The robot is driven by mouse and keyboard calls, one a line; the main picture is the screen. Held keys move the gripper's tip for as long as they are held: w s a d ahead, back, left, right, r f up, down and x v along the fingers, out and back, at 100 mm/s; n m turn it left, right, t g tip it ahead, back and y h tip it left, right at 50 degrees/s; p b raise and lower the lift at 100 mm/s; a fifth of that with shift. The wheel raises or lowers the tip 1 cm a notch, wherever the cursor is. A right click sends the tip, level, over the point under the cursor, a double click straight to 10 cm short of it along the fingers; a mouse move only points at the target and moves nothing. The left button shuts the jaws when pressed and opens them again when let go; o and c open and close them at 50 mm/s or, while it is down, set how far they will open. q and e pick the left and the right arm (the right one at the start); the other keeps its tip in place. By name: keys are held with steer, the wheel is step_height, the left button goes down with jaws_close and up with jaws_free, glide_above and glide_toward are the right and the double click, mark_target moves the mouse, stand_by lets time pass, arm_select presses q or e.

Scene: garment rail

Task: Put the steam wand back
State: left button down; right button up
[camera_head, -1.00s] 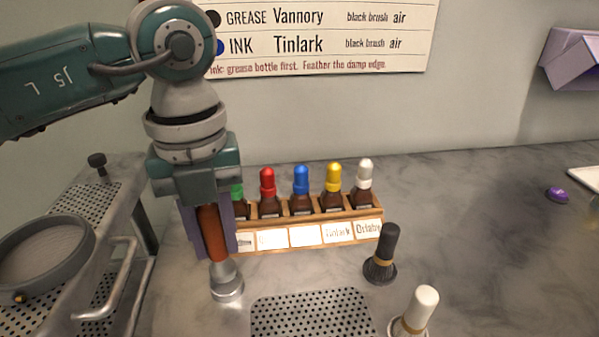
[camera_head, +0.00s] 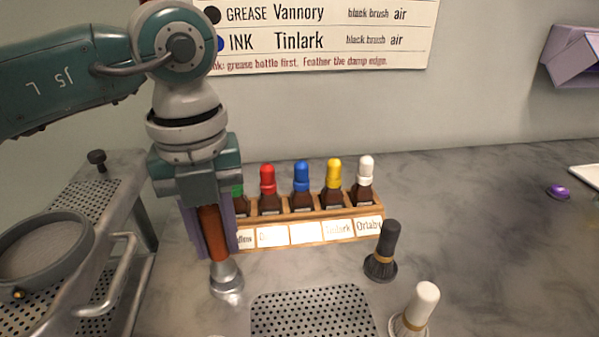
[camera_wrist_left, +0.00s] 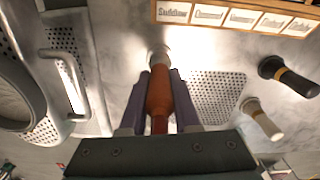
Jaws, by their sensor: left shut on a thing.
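The steam wand (camera_head: 213,234) has a reddish-brown grip and a flared metal end (camera_head: 226,279). My left gripper (camera_head: 212,228) is shut around the grip, with one purple-grey finger on each side. The wand is near upright, metal end down, over the marble counter left of the perforated plate. I cannot tell whether the metal end touches the counter or sits in a holder. In the left wrist view the wand (camera_wrist_left: 159,92) lies between the fingers, its pale metal end pointing away. My right gripper is not in view.
A metal station (camera_head: 130,270) with a round pan and a bar handle stands left. A wooden rack (camera_head: 310,232) of several colour-capped bottles stands behind. A black brush (camera_head: 382,252) and a white brush (camera_head: 418,307) stand right of the perforated plate (camera_head: 312,312). The counter farther right is mostly clear.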

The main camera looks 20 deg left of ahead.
arm_select(q)
steer(key=shift+f, duration=0.1)
steer(key=shift+f+b, duration=0.45)
steer(key=shift+f, duration=0.1)
steer(key=shift+f, duration=0.2)
stand_by(0.4)
steer(key=c, duration=0.6)
jaws_free()
steer(key=shift+o, duration=0.5)
steer(key=shift+o, duration=1.3)
